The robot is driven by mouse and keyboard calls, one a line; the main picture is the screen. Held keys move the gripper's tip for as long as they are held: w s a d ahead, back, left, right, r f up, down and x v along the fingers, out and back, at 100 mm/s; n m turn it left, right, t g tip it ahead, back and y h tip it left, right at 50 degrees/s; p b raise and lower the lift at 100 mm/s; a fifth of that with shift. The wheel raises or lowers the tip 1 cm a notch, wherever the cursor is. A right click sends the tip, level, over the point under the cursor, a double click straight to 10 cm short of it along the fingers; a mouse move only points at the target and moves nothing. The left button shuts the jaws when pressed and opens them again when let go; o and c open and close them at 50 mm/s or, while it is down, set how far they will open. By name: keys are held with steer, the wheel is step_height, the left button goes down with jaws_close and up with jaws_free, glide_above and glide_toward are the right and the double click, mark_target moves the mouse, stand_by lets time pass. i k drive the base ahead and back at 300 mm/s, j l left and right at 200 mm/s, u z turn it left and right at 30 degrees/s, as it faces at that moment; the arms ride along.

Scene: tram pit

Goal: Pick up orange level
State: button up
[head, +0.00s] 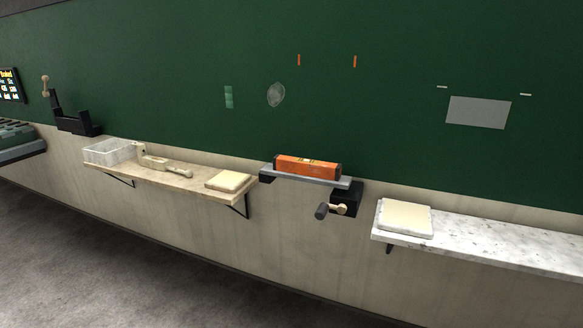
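The orange level (307,166) is a short orange bar with dark ends and a pale mark on its top middle. It lies flat on a narrow grey ledge (284,178) fixed to the wall, near the middle of the head view. Nothing covers it. My gripper is not in this view.
A wooden shelf (150,177) at the left holds a clear bin (108,151), a wooden-handled tool (166,165) and a cream block (228,181). A marble shelf (490,240) at the right holds another cream block (405,217). A dark crank (331,209) juts out below the ledge. The floor in front is clear.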

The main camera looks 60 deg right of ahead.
mark_target(318, 169)
steer(key=k+z, duration=0.15)
steer(key=z, duration=0.2)
steer(key=k+l+z, duration=0.1)
steer(key=z, duration=0.25)
steer(key=k+l+z, duration=0.15)
steer(key=z, duration=0.2)
